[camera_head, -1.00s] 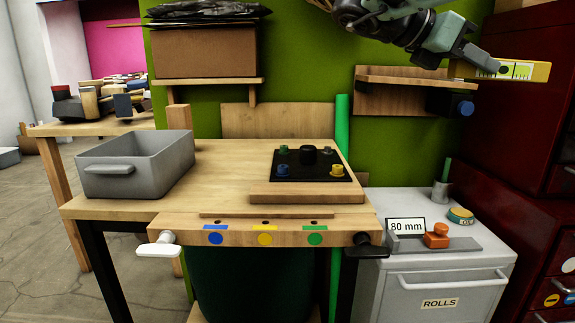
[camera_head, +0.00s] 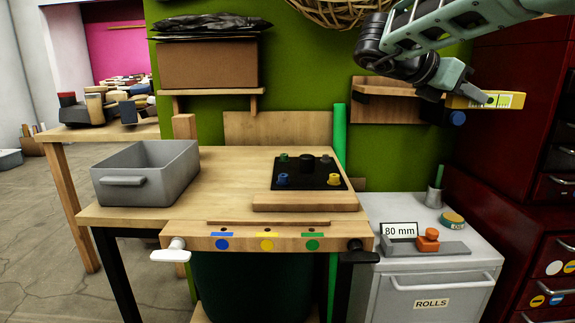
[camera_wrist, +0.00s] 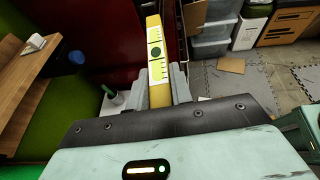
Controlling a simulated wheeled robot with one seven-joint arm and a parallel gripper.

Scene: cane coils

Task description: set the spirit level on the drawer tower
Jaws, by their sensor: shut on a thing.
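My gripper (camera_head: 470,96) is shut on the spirit level (camera_head: 508,101), a yellow bar with a white marked face. It is held in the air at the right, in front of the dark red cabinet. In the wrist view my gripper (camera_wrist: 160,90) grips the near end of the level (camera_wrist: 156,50), which points away from the fingers.
Dark red cabinets (camera_head: 505,150) stand close at the right. A small wooden wall shelf (camera_head: 375,87) is left of my gripper. Below are a white ROLLS cabinet (camera_head: 440,285) and a workbench (camera_head: 235,165) with a grey bin (camera_head: 150,175). Open floor (camera_wrist: 280,75) shows in the wrist view.

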